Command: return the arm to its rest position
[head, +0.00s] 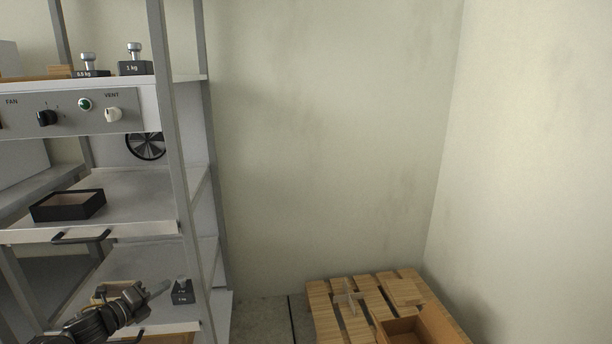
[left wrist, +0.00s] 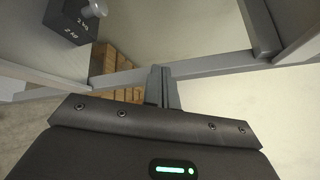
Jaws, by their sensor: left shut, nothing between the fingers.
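My left gripper (head: 158,288) comes in at the lower left of the head view, in front of the lower shelf of the metal rack (head: 178,130). Its fingers are shut and empty, pointing right and slightly up. The closed fingers also show in the left wrist view (left wrist: 163,88), with a grey rack bar behind them. A dark weight block (head: 182,292) stands on the lower shelf just right of the fingertips. A dark weight with a metal knob also shows at the upper left of the left wrist view (left wrist: 72,20). My right gripper is not in view.
A black open box (head: 68,206) sits on the middle shelf, above a dark handle (head: 82,237). Two weights (head: 135,62) (head: 88,68) stand on top, above a control panel (head: 70,113). A wooden pallet (head: 326,317) with an open wooden box (head: 408,326) lies right. Between rack and pallet is bare floor.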

